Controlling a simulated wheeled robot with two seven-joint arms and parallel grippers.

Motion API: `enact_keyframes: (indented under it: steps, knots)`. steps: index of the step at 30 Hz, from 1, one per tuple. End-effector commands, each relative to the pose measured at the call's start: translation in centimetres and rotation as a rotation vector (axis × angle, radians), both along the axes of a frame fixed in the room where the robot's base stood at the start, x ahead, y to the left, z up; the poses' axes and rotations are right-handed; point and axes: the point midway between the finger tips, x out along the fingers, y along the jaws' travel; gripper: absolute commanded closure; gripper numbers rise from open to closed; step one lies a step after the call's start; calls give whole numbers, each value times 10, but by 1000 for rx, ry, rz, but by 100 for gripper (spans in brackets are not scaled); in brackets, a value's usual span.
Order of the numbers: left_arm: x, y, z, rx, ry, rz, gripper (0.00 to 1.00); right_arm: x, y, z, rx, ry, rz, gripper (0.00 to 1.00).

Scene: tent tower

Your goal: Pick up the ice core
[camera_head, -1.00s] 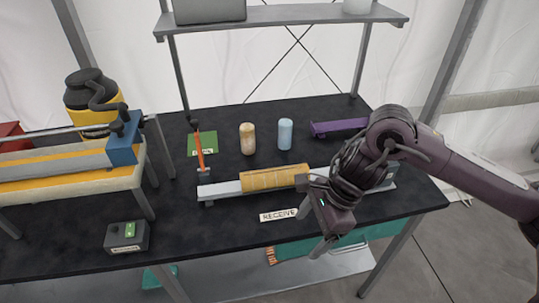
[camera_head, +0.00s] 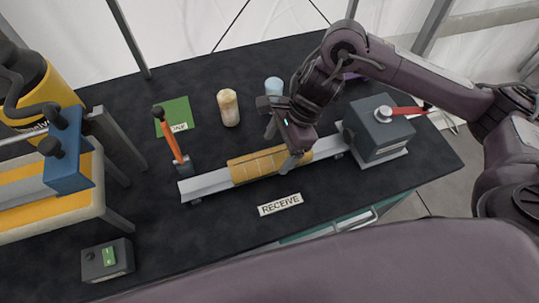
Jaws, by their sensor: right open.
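A pale blue cylinder (camera_head: 274,86), which looks like the ice core, stands upright on the black table behind my right gripper. A beige, speckled cylinder (camera_head: 229,108) stands upright to its left. A tan, ribbed half-round piece (camera_head: 250,167) lies along a grey rail (camera_head: 207,184). My right gripper (camera_head: 281,146) is open, with its fingers pointing down above the right part of the tan piece. One finger overlaps that piece in the picture; I cannot tell whether it touches. No object shows between the fingers. My left gripper is not in view.
A grey clamp box (camera_head: 378,132) with a red handle closes the rail's right end; an orange lever (camera_head: 172,138) rises at its left end. A RECEIVE label (camera_head: 280,204) lies in front. A green mat (camera_head: 174,117) and small switch box (camera_head: 108,260) are at left.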

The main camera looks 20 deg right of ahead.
Motion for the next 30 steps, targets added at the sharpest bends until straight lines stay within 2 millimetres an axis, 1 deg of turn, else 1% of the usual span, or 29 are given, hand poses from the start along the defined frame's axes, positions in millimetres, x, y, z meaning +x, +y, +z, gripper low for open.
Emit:
enact_keyframes:
  steps: [1,4,6,9,12,16,17,24,30]
  knots:
    - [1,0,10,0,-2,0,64,-2,2,-3,-2,6,0,21]
    - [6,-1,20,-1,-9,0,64,-3,7,-18,-2,8,0,21]
    - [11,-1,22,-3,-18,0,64,-2,11,-29,-1,4,1,21]
    - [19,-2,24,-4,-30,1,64,-1,14,-37,-1,2,0,21]
    - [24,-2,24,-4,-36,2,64,-1,15,-39,-2,1,0,21]
    - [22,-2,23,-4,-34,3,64,-1,15,-39,-2,0,1,21]
    - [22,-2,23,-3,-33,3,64,-1,15,-39,-2,0,1,23]
    - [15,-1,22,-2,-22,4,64,-1,14,-39,-2,0,0,55]
    - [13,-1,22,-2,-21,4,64,-1,14,-39,-1,0,0,81]
